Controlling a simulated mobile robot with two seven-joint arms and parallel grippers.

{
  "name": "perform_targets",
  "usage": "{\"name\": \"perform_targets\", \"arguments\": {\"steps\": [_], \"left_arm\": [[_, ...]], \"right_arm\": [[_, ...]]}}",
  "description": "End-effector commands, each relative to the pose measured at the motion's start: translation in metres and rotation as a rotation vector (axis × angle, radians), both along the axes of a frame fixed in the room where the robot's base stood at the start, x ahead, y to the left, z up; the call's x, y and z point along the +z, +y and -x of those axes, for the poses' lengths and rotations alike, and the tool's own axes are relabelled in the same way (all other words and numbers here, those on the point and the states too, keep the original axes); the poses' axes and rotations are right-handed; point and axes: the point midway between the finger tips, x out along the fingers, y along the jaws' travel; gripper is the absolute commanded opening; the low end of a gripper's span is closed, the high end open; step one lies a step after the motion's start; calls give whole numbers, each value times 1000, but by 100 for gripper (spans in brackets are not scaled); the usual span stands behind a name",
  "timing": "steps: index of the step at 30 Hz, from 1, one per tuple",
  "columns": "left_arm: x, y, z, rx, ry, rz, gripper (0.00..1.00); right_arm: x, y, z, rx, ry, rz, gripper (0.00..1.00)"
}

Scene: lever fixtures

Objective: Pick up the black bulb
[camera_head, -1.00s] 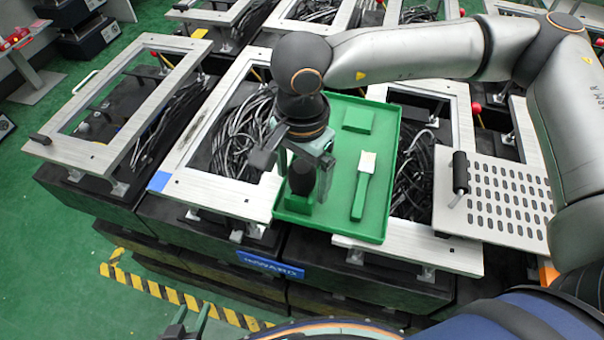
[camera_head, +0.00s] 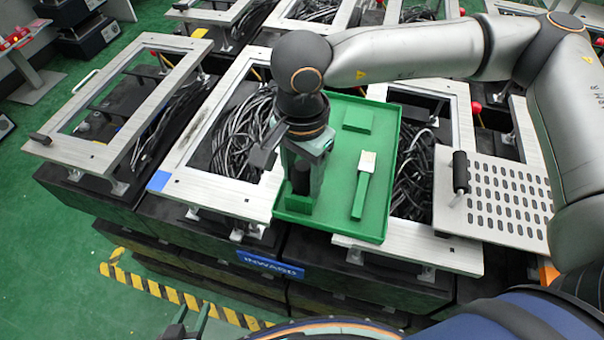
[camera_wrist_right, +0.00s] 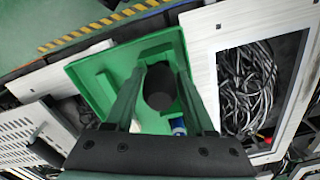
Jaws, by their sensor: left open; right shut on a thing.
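The black bulb (camera_head: 301,176) is between the fingers of my right gripper (camera_head: 302,190), over the near-left corner of a green tray (camera_head: 385,170). The wrist view shows the dark rounded bulb (camera_wrist_right: 160,88) with a green finger against each side, so the right gripper (camera_wrist_right: 161,72) is shut on it. I cannot tell whether the bulb still touches the tray floor. My left gripper (camera_head: 192,322) is at the bottom edge of the head view, far from the tray, open and empty.
The tray also holds a green block (camera_head: 358,120) and a green handled tool (camera_head: 363,187) with a pale end. A perforated metal plate (camera_head: 495,205) with a black handle (camera_head: 461,171) lies to the right. Metal frames (camera_head: 205,190) and black cables (camera_head: 240,130) surround the tray.

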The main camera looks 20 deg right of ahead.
Motion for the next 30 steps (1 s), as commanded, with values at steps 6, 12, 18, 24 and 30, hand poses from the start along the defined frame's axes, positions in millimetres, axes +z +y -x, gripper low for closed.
{"name": "perform_targets", "arguments": {"steps": [6, 12, 18, 24, 30], "left_arm": [[0, 0, 0, 0, 0, 0, 50], [-2, 0, 0, 0, 0, 0, 50], [-8, 0, 0, 0, 0, 0, 50], [-14, 0, 0, 0, 0, 0, 50], [-16, 0, 0, 0, 0, 0, 50]], "right_arm": [[5, 0, -1, -1, -2, 0, 1], [28, 1, -1, -1, -4, -1, 1], [60, 18, -21, -1, -3, -2, 1], [96, 43, -50, -1, 0, -1, 1], [114, 66, -78, -1, 1, -1, 1]]}}
